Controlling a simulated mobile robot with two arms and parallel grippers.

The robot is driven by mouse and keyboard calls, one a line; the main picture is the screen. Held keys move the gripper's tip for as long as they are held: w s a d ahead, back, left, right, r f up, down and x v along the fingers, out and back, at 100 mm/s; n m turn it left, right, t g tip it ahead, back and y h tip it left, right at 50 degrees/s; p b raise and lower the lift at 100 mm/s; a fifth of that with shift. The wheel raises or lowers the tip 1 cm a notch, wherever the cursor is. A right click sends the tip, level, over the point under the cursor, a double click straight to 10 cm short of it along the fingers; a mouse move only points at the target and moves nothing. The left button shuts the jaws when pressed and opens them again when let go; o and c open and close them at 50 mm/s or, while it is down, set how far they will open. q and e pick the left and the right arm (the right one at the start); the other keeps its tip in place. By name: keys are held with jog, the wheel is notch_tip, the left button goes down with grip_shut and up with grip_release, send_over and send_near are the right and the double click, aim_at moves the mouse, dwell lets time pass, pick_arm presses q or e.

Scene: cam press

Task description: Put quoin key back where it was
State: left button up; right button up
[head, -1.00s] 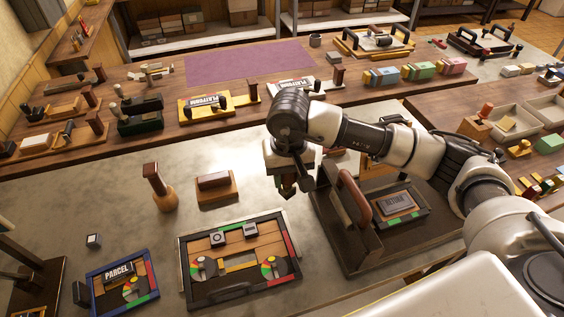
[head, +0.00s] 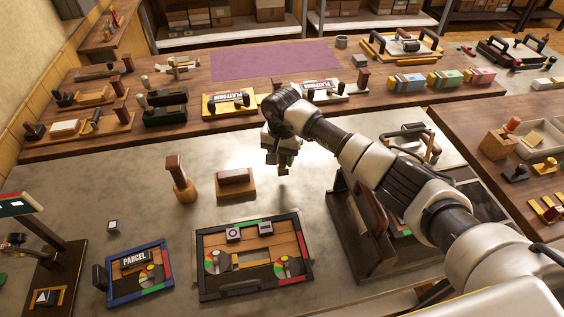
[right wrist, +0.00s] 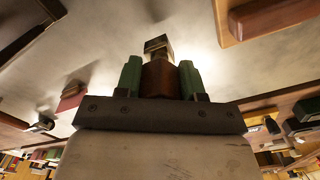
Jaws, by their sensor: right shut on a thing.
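My right gripper (head: 283,150) hangs over the grey bench top, behind and to the right of a low wooden block (head: 235,182). In the right wrist view its green fingers (right wrist: 160,78) are shut on the quoin key (right wrist: 158,44), which shows a brown body between them and a metal end beyond. In the head view the key (head: 284,168) points down below the fingers, small and dark. It looks clear of the bench. I cannot make out a holder for it. My left gripper is out of view.
A turned wooden tool (head: 181,182) stands left of the block. The large framed forme (head: 253,257) and the blue PARCEL forme (head: 140,270) lie in front. A dark press tray with a raised board (head: 365,222) is at right, partly behind my arm. The back counter holds several printing tools.

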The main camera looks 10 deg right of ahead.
aim_at(282, 167)
notch_tip(282, 167, down, 3)
jog(key=shift+f+p, duration=0.1)
jog(key=shift+p, duration=0.25)
jog(key=shift+f, duration=0.2)
jog(key=o, duration=1)
jog(key=shift+r, duration=0.1)
